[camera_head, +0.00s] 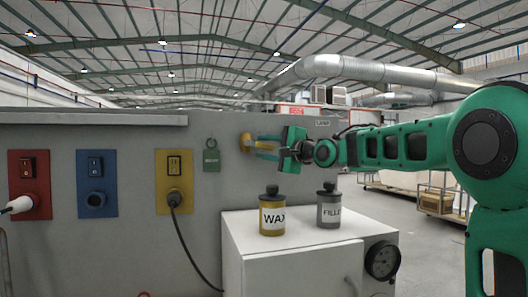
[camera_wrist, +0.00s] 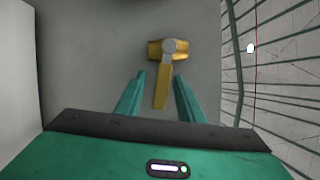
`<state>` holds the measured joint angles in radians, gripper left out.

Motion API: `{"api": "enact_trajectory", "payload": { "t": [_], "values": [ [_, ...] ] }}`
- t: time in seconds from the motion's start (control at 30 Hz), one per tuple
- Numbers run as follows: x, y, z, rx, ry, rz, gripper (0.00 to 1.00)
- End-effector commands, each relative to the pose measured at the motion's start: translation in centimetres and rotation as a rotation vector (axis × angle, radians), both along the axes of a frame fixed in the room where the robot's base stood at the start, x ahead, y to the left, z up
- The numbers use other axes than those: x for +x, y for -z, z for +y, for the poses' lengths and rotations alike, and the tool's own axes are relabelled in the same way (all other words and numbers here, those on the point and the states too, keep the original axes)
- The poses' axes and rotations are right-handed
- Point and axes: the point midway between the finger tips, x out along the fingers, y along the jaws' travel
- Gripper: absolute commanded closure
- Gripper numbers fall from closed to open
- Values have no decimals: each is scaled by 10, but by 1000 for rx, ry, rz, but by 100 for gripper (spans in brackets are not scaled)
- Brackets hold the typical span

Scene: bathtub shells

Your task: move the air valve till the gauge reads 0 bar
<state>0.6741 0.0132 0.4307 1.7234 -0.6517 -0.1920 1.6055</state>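The yellow air valve (camera_head: 246,143) sticks out from the grey wall panel. In the wrist view, its yellow body (camera_wrist: 180,46) has a round grey hub, and its yellow lever (camera_wrist: 161,92) points toward my gripper. My gripper (camera_head: 262,145) is at the valve. In the wrist view, the teal fingers of my gripper (camera_wrist: 161,78) are apart, one on each side of the lever, with gaps showing. The round dark gauge (camera_head: 382,259) is on the white cabinet at the lower right. Its needle is too small to read.
The white cabinet (camera_head: 300,274) stands below my arm. A yellow WAX bottle (camera_head: 273,214) and a grey FILLER bottle (camera_head: 328,208) stand on it. Red (camera_head: 30,190), blue (camera_head: 96,172) and yellow (camera_head: 174,167) switch panels are on the wall at left. A black cable (camera_head: 190,245) hangs from the yellow one.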

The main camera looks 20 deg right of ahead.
Motion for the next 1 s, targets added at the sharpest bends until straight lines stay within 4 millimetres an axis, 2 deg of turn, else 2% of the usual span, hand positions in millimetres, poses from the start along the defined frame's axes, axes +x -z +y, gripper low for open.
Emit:
{"api": "enact_trajectory", "payload": {
  "t": [0.37,0.47,0.8,1.0],
  "values": [
    [-5,-2,-5,0,6,-5,66],
    [-16,-1,-10,-1,7,-5,66],
    [-73,3,-33,0,7,-4,66],
    [-93,5,-40,1,4,-1,66]
  ]
}}
